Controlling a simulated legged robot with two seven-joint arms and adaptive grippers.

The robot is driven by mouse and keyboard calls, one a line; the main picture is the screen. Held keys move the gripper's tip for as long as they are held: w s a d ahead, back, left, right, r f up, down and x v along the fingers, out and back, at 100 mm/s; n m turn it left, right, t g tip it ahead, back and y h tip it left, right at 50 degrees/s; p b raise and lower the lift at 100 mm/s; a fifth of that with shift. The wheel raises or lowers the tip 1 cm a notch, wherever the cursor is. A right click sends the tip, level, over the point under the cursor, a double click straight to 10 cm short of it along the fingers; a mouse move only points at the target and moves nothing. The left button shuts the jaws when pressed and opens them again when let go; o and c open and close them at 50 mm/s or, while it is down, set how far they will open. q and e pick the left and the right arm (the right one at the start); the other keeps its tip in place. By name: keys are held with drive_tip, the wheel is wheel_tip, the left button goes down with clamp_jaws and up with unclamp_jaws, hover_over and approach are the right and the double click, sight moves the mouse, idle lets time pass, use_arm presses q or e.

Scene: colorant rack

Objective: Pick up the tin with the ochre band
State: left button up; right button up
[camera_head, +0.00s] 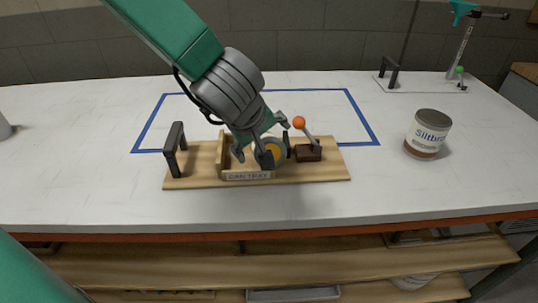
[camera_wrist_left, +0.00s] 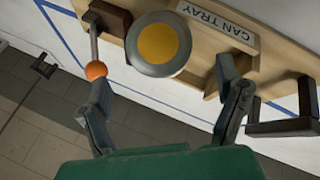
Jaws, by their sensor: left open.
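A tin (camera_head: 273,151) with an ochre disc on its round end sits on the wooden can tray (camera_head: 200,172), partly hidden by my left gripper. In the left wrist view the same tin (camera_wrist_left: 158,44) shows a grey rim around the ochre disc; its side is mostly hidden, and I cannot make out a band. My left gripper (camera_head: 262,143) is open, right at the tin, with its fingers (camera_wrist_left: 163,82) spread to either side in the wrist view. I cannot tell whether they touch it. A second tin (camera_head: 428,134), labelled "Siltbrook" with a brown lower band, stands upright at right.
The tray has a black handle (camera_head: 175,150) at left, a wooden upright (camera_head: 221,153), and a lever with an orange knob (camera_head: 299,122) beside the tin. A stand (camera_head: 461,47) is at the back right. The bench (camera_head: 90,190) is clear at left.

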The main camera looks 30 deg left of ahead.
sight(267, 148)
use_arm(q)
drive_tip(key=shift+x, duration=0.9)
drive_tip(key=b+x, duration=0.1)
drive_tip(key=x, duration=0.1)
drive_tip(key=a+x, duration=0.1)
drive_tip(key=x, duration=0.2)
drive_tip(key=shift+f+b, duration=0.1)
drive_tip(key=shift+b, duration=0.25)
drive_tip(key=shift+w+f, duration=0.1)
drive_tip(key=shift+w, duration=0.05)
drive_tip(key=shift+d, duration=0.25)
